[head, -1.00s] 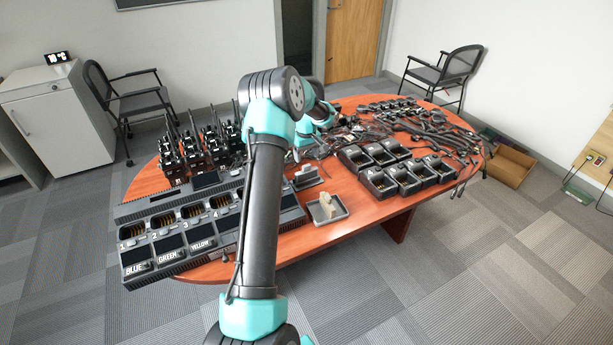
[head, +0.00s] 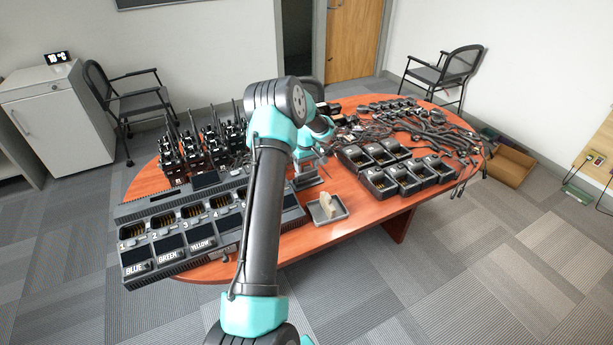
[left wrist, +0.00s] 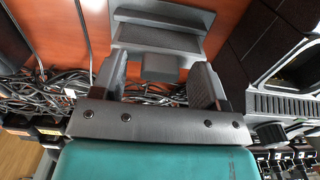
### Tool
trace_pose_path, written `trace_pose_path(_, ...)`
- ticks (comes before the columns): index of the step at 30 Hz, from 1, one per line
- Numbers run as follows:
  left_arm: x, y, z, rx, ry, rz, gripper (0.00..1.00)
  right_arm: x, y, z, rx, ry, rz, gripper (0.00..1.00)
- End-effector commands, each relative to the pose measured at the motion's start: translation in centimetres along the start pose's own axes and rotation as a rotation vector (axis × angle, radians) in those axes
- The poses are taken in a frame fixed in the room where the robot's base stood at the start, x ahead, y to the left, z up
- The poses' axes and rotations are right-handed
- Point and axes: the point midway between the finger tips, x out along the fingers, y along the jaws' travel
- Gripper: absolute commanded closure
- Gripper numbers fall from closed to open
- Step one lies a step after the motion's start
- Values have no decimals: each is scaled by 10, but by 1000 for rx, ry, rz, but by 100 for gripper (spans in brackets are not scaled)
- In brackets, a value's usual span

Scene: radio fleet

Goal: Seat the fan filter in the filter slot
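My left gripper (left wrist: 158,72) is open in the left wrist view, with one finger on each side of a small grey block (left wrist: 160,68). The block sits at the front of a dark grey stepped holder (left wrist: 158,38) on the table; I cannot tell whether the block is the fan filter. I see no clear contact between fingers and block. In the head view the left gripper (head: 308,155) is over the small grey holder (head: 307,179), partly hidden by my arm. I cannot make out the filter slot; the long grey charger (head: 210,222) is partly covered by my arm. My right gripper is out of view.
A grey tray (head: 342,213) with a beige block (head: 327,203) lies right of my arm. Radios (head: 195,150) stand behind the charger. Several single chargers (head: 400,175) and tangled cables (head: 430,125) cover the right side of the wooden table (head: 375,208).

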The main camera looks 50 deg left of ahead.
Motion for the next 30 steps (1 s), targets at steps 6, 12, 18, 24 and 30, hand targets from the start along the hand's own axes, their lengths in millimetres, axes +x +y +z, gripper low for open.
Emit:
trace_pose_path(6, 0, 0, 0, 0, 0, 0, 54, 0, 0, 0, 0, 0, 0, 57)
trace_pose_path(12, 0, 0, 0, 0, 0, 0, 73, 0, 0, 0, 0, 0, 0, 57)
trace_pose_path(18, 0, 0, 0, 0, 0, 0, 92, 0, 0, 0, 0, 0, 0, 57)
trace_pose_path(24, 0, 0, 0, 0, 0, 0, 97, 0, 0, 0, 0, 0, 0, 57)
trace_pose_path(30, -6, 0, 0, 0, 2, 1, 97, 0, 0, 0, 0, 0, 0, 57)
